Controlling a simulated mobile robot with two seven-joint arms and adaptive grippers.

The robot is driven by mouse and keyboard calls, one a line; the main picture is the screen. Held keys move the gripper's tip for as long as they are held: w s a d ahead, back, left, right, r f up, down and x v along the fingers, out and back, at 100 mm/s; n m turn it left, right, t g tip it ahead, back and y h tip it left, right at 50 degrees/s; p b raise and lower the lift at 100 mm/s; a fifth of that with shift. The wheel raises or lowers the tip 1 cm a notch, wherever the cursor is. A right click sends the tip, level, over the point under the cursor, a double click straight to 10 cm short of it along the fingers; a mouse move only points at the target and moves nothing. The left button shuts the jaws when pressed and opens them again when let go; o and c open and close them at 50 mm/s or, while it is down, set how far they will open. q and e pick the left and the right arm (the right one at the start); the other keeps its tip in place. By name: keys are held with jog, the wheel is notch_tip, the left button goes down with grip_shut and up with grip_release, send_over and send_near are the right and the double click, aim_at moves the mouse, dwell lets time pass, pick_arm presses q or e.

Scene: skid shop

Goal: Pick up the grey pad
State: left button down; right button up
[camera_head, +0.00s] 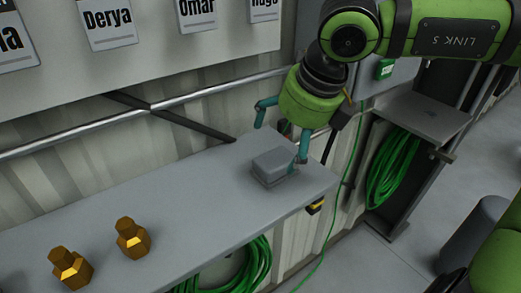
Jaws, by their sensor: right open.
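The grey pad (273,164) is a small block with rounded edges, lying flat near the right end of the grey shelf (195,192). My right gripper (278,138) is green with teal fingers and comes down from the upper right. It is open over the pad. One finger is above the pad's back left side, and the other is low at its right side. I cannot tell whether that finger touches the pad. My left gripper is not in view.
Two brass fittings (132,239) stand on the shelf's left part. A metal rail (120,115) and a board with name tags (107,22) are behind. Coiled green hose (388,165) hangs at right, and more hose is under the shelf. The shelf middle is clear.

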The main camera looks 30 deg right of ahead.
aim_at(280, 161)
jog(key=shift+w+f, duration=0.1)
jog(key=shift+f, duration=0.15)
jog(key=f+p, duration=0.2)
jog(key=f, duration=0.1)
jog(key=shift+a+p, duration=0.2)
jog(key=shift+p, duration=0.15)
jog(key=shift+x, duration=1.15)
jog(key=shift+w+f+p, duration=0.3)
jog(key=shift+f, duration=0.1)
jog(key=shift+s, duration=0.1)
jog(key=c, duration=1.2)
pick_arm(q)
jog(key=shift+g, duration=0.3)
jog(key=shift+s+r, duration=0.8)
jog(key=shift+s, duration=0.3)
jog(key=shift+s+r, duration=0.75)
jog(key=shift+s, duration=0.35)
